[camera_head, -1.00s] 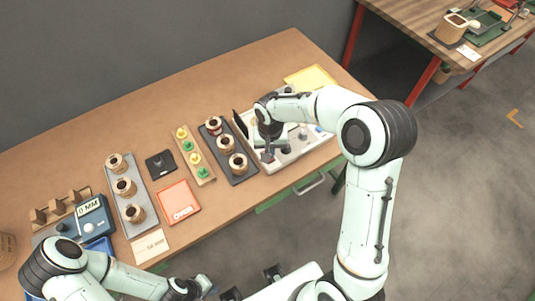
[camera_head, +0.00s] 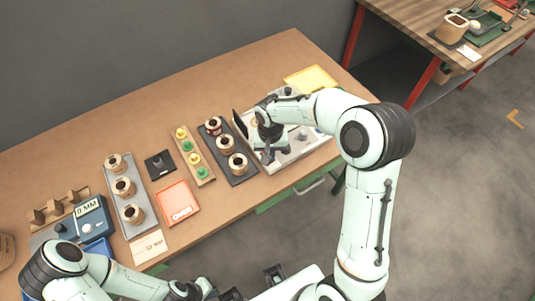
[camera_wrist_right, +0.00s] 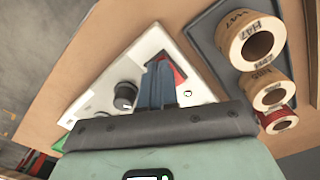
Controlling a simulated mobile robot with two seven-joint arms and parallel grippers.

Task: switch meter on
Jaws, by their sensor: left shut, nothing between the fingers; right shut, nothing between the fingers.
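A white instrument box (camera_head: 302,143), which looks like the meter, sits at the right end of the table under my right gripper. In the right wrist view its white panel (camera_wrist_right: 135,65) carries a black knob (camera_wrist_right: 125,95), a small green mark and a red part (camera_wrist_right: 178,72) beside the fingers. My right gripper (camera_wrist_right: 160,68) is shut and empty, its fingertips over the panel near the red part; I cannot tell whether they touch. In the head view my right gripper (camera_head: 268,157) partly hides the box. My left gripper (camera_head: 204,287) is shut and empty, low in front of the table.
Coils stand on a dark tray (camera_head: 243,178) just left of the box and on a grey tray (camera_head: 139,228) farther left. Between them are a wooden strip of yellow and green pieces (camera_head: 195,158) and a red box (camera_head: 177,203). A blue "0 MM" device (camera_head: 92,222) stands far left.

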